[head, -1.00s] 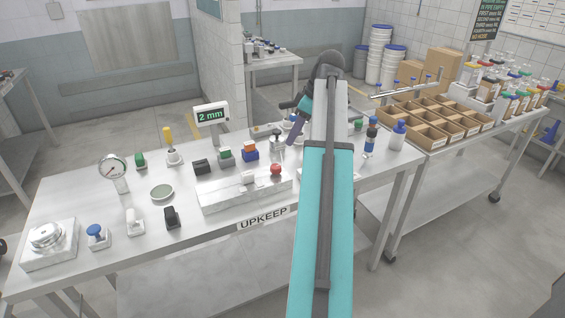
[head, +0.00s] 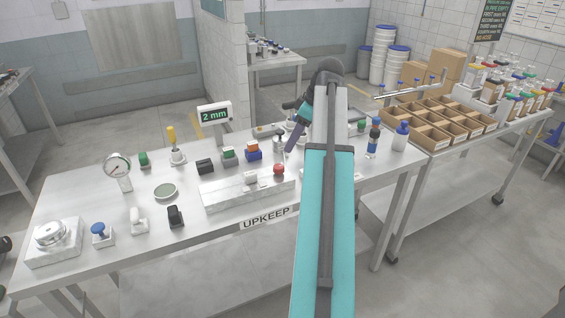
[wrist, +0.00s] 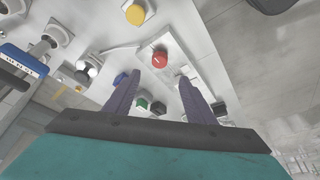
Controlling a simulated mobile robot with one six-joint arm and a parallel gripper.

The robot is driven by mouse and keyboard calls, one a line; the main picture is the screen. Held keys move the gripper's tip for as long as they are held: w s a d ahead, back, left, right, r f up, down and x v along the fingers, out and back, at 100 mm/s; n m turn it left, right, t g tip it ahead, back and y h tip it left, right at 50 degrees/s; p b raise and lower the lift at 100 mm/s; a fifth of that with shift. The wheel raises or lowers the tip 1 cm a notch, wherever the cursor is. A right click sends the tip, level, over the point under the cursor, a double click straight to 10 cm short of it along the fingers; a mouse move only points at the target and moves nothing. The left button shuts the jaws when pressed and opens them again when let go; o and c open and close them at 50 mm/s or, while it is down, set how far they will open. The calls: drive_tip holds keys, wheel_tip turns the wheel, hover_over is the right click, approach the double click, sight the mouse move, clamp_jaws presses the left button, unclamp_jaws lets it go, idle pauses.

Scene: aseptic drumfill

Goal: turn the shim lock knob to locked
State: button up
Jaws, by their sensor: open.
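A round red knob (head: 279,170) sits on the right end of a long pale block (head: 225,194) at the bench's front edge. It looks like the shim lock knob, but no label on it is readable. In the wrist view the red knob (wrist: 160,58) shows a small pale mark on its top, just beyond the fingertips. My gripper (wrist: 159,78) is open, with two purple fingers apart and nothing between them. In the head view my gripper (head: 290,148) hangs above the bench behind the red knob, not touching it. Part of it is hidden by my arm.
A display (head: 214,113) reads 2 mm. Green, orange-topped blue and black small parts stand behind the block. A blue-capped bottle (head: 400,136) stands at right.

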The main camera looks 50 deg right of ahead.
sight(280, 166)
drive_tip(key=shift+p+x, duration=0.9)
drive_tip(key=shift+x, duration=5.05)
